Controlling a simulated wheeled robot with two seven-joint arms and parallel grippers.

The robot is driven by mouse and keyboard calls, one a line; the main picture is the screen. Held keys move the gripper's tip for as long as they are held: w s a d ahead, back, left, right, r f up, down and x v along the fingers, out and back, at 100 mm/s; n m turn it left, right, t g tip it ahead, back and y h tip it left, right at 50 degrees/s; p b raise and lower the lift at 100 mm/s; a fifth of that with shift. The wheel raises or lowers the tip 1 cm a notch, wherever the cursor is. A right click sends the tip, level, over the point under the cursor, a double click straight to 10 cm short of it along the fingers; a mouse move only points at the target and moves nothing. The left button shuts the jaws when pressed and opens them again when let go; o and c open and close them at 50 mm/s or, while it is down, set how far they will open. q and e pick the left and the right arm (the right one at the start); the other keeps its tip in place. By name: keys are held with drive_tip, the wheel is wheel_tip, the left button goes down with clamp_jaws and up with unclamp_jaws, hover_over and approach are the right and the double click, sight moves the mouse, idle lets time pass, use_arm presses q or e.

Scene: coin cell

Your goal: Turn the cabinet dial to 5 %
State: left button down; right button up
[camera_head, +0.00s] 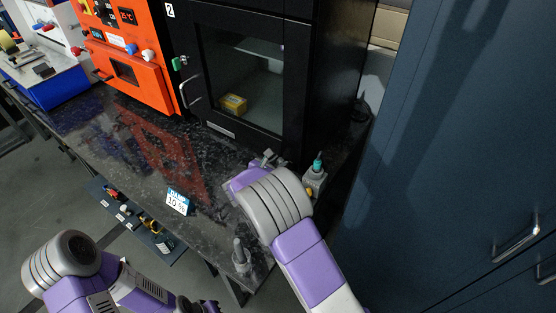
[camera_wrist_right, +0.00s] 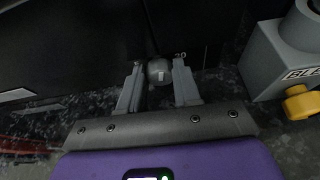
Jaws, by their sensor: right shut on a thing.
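The cabinet (camera_head: 300,60) is black with a glass door. Its dial (camera_wrist_right: 160,72) is a small grey round knob with a pale mark, low on the black front in the right wrist view. A small "20" shows at the dial's upper right; other scale marks are too dark to read. My right gripper (camera_wrist_right: 160,86) is shut on the dial, one finger on each side. In the head view my right gripper (camera_head: 268,158) is at the cabinet's bottom front edge, and the dial is not clear there. My left gripper (camera_head: 207,305) is partly visible at the bottom edge, its jaws unclear.
A grey block with a yellow knob (camera_wrist_right: 299,103) stands close right of my right gripper. A card reading "DAMP 10 %" (camera_head: 177,201) stands at the dark worktop's front edge. A yellow box (camera_head: 233,104) shows behind the glass. An orange unit (camera_head: 135,75) stands left.

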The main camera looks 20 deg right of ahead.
drive_tip(key=n+p, duration=0.1)
drive_tip(key=p, duration=0.2)
drive_tip(key=n+g+h+p, duration=0.1)
drive_tip(key=p, duration=0.3)
drive_tip(key=shift+w+a+r+n+g, duration=0.1)
drive_tip(key=shift+r+n+g, duration=0.05)
drive_tip(key=shift+n+g, duration=0.15)
drive_tip(key=shift+f+n+g+h+p, duration=0.2)
drive_tip(key=shift+n+g+h+p, duration=0.15)
drive_tip(key=shift+n+p, duration=0.45)
drive_tip(key=o, duration=1.1)
drive_tip(key=shift+c, duration=0.2)
